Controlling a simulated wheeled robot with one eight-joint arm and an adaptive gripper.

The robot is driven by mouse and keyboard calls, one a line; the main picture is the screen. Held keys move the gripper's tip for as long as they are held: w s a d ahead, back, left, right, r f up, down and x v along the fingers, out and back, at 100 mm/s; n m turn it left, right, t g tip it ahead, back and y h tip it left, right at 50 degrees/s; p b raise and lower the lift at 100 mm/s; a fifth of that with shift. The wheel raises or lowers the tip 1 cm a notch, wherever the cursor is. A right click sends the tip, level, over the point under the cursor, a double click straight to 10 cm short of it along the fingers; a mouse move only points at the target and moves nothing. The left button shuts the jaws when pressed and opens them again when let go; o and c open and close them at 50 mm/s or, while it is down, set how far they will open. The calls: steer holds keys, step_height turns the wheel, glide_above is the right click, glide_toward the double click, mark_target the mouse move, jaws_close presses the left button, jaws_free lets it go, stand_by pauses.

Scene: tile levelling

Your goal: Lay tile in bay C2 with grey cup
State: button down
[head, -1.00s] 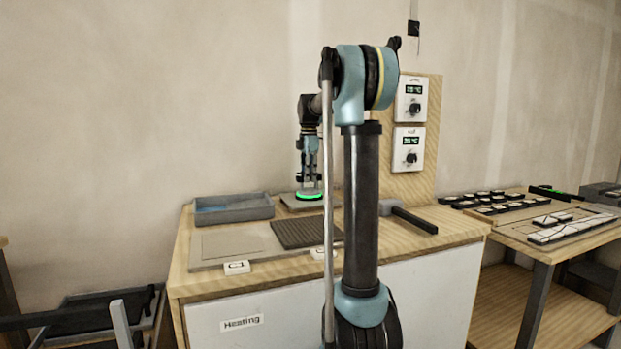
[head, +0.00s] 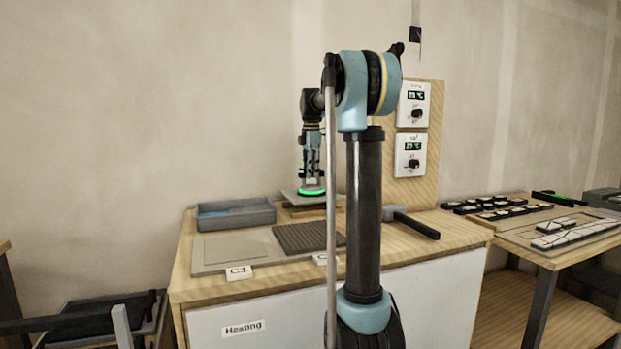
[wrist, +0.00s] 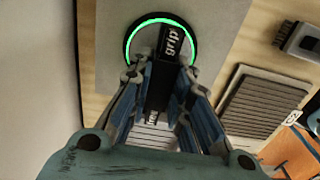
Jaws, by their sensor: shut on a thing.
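My gripper (head: 311,176) is shut on the grey cup (head: 311,191), whose ring glows green. In the wrist view the cup (wrist: 134,36) sits on the grey tile (wrist: 112,72), and its handle reads "grip". In the head view the tile (head: 292,197) hangs under the cup, slightly above a wooden support (head: 300,211). Bay C2 (head: 308,237) is a dark ribbed bed in front of the tile, partly hidden behind my arm. The ribbed bed also shows at the right in the wrist view (wrist: 252,106).
Bay C1 (head: 230,250), with a smooth flat surface, lies left of C2. A grey tray (head: 235,214) stands behind it. A dark-handled mallet (head: 412,224) lies to the right. Two wall controllers (head: 412,150) rise behind. Another table (head: 515,233) with small pieces stands further right.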

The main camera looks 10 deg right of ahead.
steer(key=shift+r, duration=3.15)
steer(key=s+a, duration=0.2)
steer(key=s, duration=1.2)
steer(key=s+a, duration=0.3)
steer(key=s, duration=1.1)
steer(key=shift+s, duration=0.35)
steer(key=shift+a+f, duration=0.15)
steer(key=shift+f, duration=2.4)
